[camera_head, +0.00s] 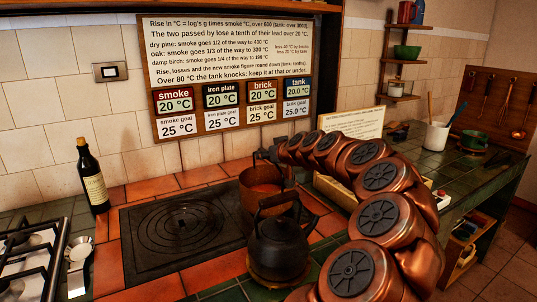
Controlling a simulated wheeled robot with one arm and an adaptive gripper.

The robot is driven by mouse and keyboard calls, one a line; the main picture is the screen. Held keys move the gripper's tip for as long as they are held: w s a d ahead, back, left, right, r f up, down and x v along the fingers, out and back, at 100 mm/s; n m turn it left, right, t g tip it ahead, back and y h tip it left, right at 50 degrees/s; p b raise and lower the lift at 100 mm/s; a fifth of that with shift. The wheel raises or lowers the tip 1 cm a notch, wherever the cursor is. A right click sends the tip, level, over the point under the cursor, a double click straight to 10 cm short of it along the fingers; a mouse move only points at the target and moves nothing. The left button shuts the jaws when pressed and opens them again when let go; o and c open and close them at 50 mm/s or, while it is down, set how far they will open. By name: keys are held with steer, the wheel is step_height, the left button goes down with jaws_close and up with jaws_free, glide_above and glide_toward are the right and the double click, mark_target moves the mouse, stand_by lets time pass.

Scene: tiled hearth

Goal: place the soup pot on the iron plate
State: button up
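The soup pot (258,196) is a copper pot with orange-red soup in it, at the back right of the black iron plate (150,258). I cannot tell whether it rests on the tiles or hangs just above them. The iron plate, with ring marks, is bare over its visible middle. My gripper (266,158) is at the pot's back rim, small and dark. Whether its fingers are closed on the rim is not clear. A black kettle (278,247) in front hides the pot's lower right side.
A dark bottle (92,180) stands left of the plate, and a gas hob (28,262) lies farther left. The kettle stands at the plate's right front. My copper-coloured arm arches over the right side. A board on the wall reads 20 °C for the iron plate.

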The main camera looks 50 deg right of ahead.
steer(key=b+v, duration=0.1)
steer(key=v, duration=1.1)
steer(key=shift+r, duration=0.1)
stand_by(0.4)
